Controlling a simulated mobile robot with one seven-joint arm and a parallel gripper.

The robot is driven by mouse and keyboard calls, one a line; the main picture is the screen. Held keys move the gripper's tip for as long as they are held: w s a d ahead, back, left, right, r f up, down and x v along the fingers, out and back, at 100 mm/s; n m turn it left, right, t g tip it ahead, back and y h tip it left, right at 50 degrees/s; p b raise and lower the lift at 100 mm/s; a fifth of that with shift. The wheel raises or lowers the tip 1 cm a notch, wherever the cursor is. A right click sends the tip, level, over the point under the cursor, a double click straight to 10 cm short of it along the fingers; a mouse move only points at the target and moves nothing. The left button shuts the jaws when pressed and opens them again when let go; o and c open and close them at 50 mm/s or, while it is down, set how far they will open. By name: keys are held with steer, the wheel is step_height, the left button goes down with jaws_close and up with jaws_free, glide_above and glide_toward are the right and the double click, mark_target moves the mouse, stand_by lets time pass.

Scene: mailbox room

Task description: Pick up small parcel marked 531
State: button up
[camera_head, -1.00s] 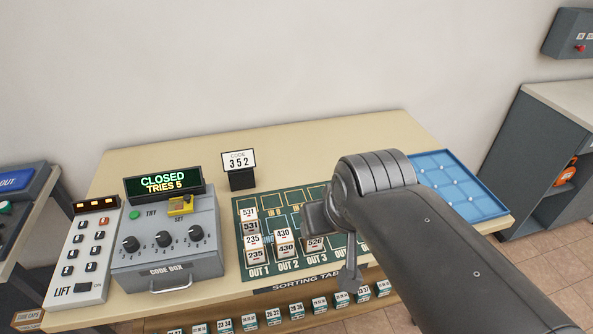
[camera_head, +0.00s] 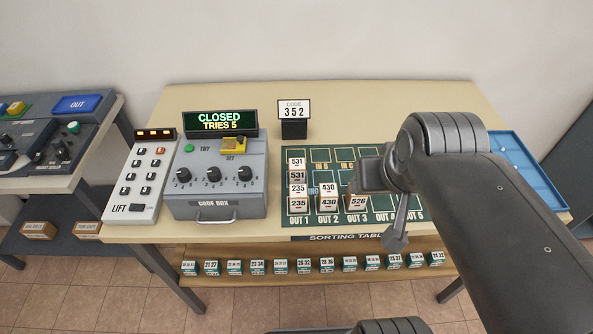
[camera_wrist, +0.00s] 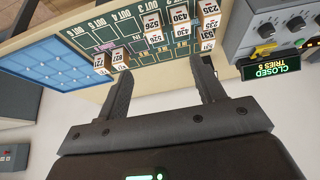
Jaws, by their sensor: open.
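The small parcel marked 531 (camera_head: 297,176) is a white-labelled box at the left end of the green sorting mat (camera_head: 306,217), behind the 235 parcel (camera_head: 298,204). It also shows in the wrist view (camera_wrist: 207,45), near the right finger's side and beyond its tip. My gripper (camera_wrist: 160,68) is open, with nothing between its fingers. In the head view my gripper is to the right of the 531 parcel, above the mat and partly hidden by my arm. The 531 parcel stands apart from it.
Parcels 430 (camera_head: 328,202) and 526 (camera_head: 358,203) stand right of 235. More small parcels (camera_wrist: 103,62) show in the wrist view. The code box (camera_head: 216,190) and code card (camera_head: 294,111) stand left and behind. A blue tray (camera_head: 524,160) lies at right.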

steer(key=shift+o, duration=0.5)
steer(key=g, duration=0.6)
glide_above(297, 172)
steer(key=w, duration=0.1)
steer(key=f, duration=1.2)
steer(key=shift+w+d, duration=0.1)
steer(key=shift+d, duration=0.15)
steer(key=shift+w+a+f, duration=0.15)
steer(key=shift+f, duration=0.15)
step_height(297, 172, down, 11)
steer(key=shift+w+r, duration=0.1)
steer(key=shift+w, duration=0.05)
steer(key=shift+c, duration=0.3)
steer(key=c, duration=1)
